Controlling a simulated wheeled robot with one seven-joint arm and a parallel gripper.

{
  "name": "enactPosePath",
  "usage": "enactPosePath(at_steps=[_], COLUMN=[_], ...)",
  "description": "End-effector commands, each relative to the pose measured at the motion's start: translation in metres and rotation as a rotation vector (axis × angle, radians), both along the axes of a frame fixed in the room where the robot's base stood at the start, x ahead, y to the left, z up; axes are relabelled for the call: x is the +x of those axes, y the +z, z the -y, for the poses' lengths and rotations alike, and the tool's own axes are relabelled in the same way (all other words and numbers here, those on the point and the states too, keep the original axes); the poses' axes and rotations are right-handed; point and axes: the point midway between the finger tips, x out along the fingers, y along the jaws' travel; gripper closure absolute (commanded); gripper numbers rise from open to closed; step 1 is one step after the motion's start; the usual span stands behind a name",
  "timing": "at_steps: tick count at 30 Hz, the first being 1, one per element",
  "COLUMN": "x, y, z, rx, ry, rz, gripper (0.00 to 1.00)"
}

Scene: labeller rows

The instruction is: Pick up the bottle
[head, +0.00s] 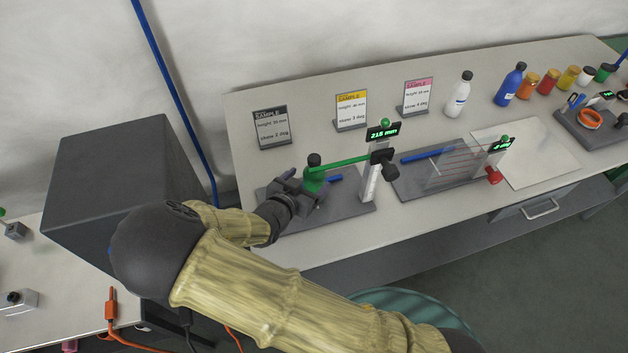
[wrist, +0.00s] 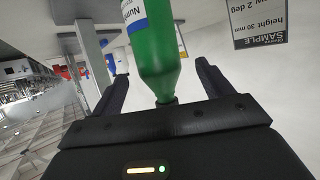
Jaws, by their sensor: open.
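A green bottle (head: 314,181) with a black cap stands on the grey base plate of a height gauge (head: 370,180), beside or under the gauge's green arm. My gripper (head: 301,187) is at the bottle from the left. In the wrist view the green bottle (wrist: 157,45), with a white and blue label, lies between the two black fingers of my gripper (wrist: 162,72). The fingers are open, with a gap visible on each side of the bottle. Its lower part in the head view is partly hidden by my gripper.
A second gauge (head: 440,170) with a clear plate stands to the right. Sample cards (head: 351,110) stand behind. A white bottle (head: 459,94), a blue bottle (head: 510,84) and several jars line the back right. A dark box (head: 120,180) is at left. A pale mat (head: 525,150) is bare.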

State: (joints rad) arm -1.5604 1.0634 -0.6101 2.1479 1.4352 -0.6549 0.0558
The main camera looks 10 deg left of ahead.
Motion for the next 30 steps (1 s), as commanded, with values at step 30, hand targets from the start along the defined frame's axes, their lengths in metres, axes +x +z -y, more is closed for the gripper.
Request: enactPosePath(at_steps=[30], x=[0.04], y=[-0.018], z=[0.01], rx=[0.001], ry=[-0.001], rz=[0.0], gripper=[0.39])
